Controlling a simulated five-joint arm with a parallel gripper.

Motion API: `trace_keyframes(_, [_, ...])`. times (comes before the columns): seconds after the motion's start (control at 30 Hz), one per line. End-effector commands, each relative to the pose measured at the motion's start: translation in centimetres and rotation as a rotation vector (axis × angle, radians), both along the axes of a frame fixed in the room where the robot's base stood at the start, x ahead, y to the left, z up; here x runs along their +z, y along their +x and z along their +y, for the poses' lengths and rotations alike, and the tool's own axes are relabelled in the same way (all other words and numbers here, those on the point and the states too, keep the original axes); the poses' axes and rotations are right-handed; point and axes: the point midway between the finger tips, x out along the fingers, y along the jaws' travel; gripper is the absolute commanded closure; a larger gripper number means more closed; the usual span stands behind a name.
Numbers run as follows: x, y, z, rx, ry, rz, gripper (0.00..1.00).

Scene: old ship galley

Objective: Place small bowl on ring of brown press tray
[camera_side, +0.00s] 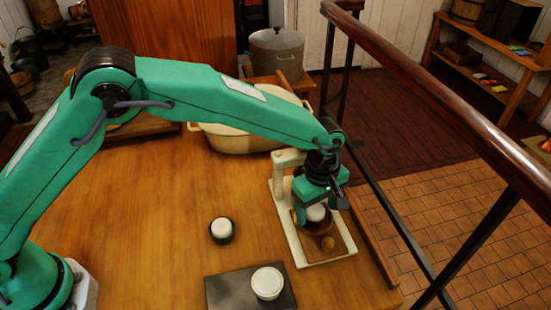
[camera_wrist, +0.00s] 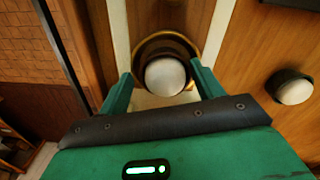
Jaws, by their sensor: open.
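The brown press tray (camera_side: 340,242) has a cream frame and upright handle, and stands at the right of the wooden table. A small dark bowl with a white top (camera_side: 316,213) is at the tray's ring, under my gripper (camera_side: 318,204). In the wrist view the white top (camera_wrist: 165,76) appears inside the brass-coloured ring (camera_wrist: 190,45), between the fingers of my gripper (camera_wrist: 160,72). The fingers are apart, one on each side of the bowl. The bowl's underside is hidden, so I cannot tell how it touches the ring.
Another dark bowl with a white top (camera_side: 221,231) stands on the table left of the tray. A white round container (camera_side: 267,283) sits on a dark slab (camera_side: 222,291) at the front. A large cream pot (camera_side: 235,140) is behind. The table's right edge is close to the tray.

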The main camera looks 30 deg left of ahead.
Motion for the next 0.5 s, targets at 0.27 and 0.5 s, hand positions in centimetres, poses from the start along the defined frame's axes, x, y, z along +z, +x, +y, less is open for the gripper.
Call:
trace_keyframes(0.27, [1.5, -0.6, 0.6, 0.001, 0.019, 0.025, 0.25])
trace_keyframes(0.5, [5.6, -0.5, 0.4, 0.001, 0.015, 0.019, 0.25])
